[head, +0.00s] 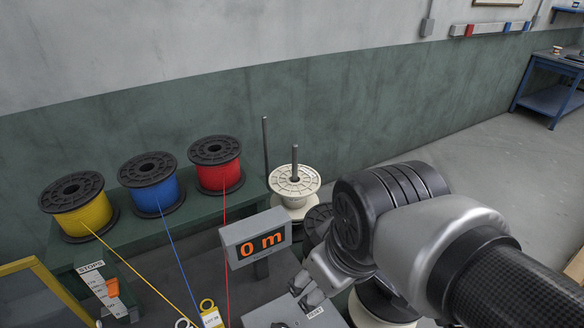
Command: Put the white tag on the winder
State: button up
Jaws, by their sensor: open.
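Two ringed tags show at the bottom edge. One has a yellow ring and a pale printed face (212,319). Left of it, a white ring (183,323) shows, its lower part cut off by the frame; I cannot tell if it belongs to the white tag. The winder seems to be the grey machine with the orange "0 m" display (262,243) and a grey box below; its lower part is out of frame. My gripper (308,290) is open over that box, right of the tags and apart from them. My arm hides part of the machine's right side.
Yellow (83,218), blue (151,196) and red (218,176) wire spools stand on a green bench, wires running forward. A cream spool (295,182) on a rod stands behind the display. A slotted "STOPS" plate (96,284) is at left.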

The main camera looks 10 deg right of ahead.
jog(key=s+m, duration=0.1)
jog(key=s+d+m, duration=0.1)
jog(key=s+m, duration=0.1)
jog(key=s+d+m, duration=0.1)
jog(key=m, duration=0.1)
jog(key=shift+s+d+f+t, duration=0.15)
jog(key=shift+s+f+t, duration=0.15)
jog(key=shift+f, duration=0.1)
dwell(0.8)
